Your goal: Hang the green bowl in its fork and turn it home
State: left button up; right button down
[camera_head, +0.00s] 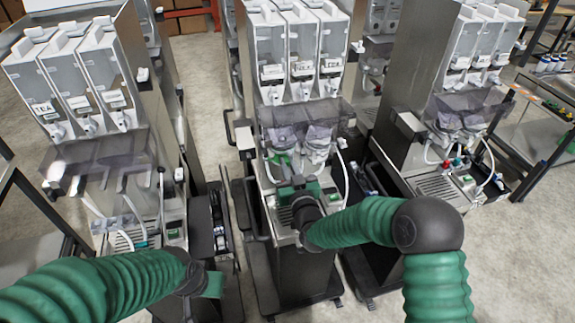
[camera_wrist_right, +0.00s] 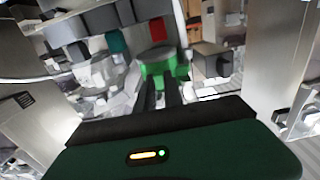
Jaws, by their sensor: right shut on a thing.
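The green bowl (camera_wrist_right: 165,66) is just ahead of my right gripper (camera_wrist_right: 168,98) in the right wrist view, with the two dark fingers reaching its near side. The fingers are shut on it. In the head view my right gripper (camera_head: 297,186) is at the middle dispenser, and a bit of green, likely the bowl (camera_head: 282,159), shows beyond it below the smoky canopy. The fork is not clearly visible, so I cannot tell how the bowl sits in it. My left gripper (camera_head: 208,286) is low at the left, seen from behind; its fingers are unclear.
The middle dispenser (camera_head: 292,60) has a pale bowl (camera_head: 318,148) to the right of the green one and a drip tray below. Similar dispensers stand left (camera_head: 80,80) and right (camera_head: 470,60). Hoses hang close by. Grey floor shows between the machines.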

jog(key=shift+a, duration=0.1)
jog(key=shift+s+a+m+t+h+b, duration=0.1)
jog(key=shift+a+m+t+h+b, duration=0.25)
jog(key=shift+m+h, duration=0.45)
jog(key=shift+a+h, duration=0.1)
jog(key=shift+h, duration=0.5)
jog(key=shift+a, duration=0.15)
jog(key=m+h, duration=0.2)
jog(key=shift+a+h+b, duration=0.25)
jog(key=shift+h+b, duration=0.05)
jog(key=shift+h, duration=0.1)
jog(key=shift+a, duration=0.15)
